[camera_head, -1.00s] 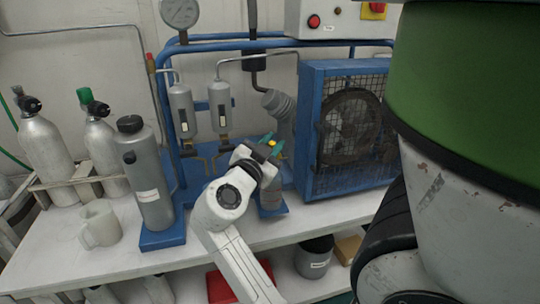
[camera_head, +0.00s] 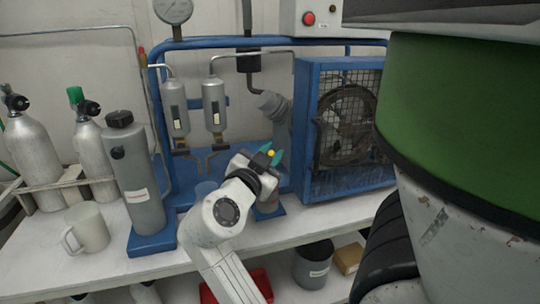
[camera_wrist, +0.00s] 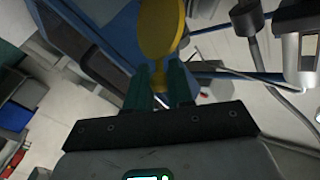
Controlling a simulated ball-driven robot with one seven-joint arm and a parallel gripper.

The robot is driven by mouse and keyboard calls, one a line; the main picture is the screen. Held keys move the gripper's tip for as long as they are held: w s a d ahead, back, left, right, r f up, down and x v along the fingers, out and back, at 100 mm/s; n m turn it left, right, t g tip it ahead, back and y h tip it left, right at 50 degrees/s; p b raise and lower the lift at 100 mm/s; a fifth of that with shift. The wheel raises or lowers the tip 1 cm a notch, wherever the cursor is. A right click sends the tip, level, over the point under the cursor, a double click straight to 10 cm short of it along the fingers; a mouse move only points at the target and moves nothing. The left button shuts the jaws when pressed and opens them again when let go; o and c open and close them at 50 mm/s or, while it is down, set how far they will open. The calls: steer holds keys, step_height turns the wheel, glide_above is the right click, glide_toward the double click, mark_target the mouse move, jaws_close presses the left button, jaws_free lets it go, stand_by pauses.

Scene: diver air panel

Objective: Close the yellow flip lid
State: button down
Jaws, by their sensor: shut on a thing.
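The yellow flip lid (camera_wrist: 162,28) shows in the wrist view as a rounded yellow plate with a narrower part below it, close to the green fingertips. In the head view only a small yellow spot of the lid (camera_head: 270,153) shows between the fingers. My gripper (camera_head: 271,157) is in front of the blue panel, left of the fan cage. In the wrist view my gripper (camera_wrist: 160,80) is shut on the narrow yellow part of the lid. What the lid is fixed to is mostly hidden by my gripper, and its angle is hard to tell.
A blue fan cage (camera_head: 342,125) stands close on the right. Two grey canisters (camera_head: 214,107) hang behind on the left. A grey bottle (camera_head: 139,178) and a mug (camera_head: 86,228) stand further left. The white bench (camera_head: 110,268) is clear near its front edge.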

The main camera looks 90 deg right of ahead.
steer(key=shift+s+f, duration=0.1)
steer(key=c, duration=1.1)
jaws_free()
steer(key=shift+o, duration=0.2)
steer(key=p+v, duration=0.1)
steer(key=v, duration=0.9)
steer(key=shift+a+p, duration=0.3)
steer(key=shift+p, duration=0.05)
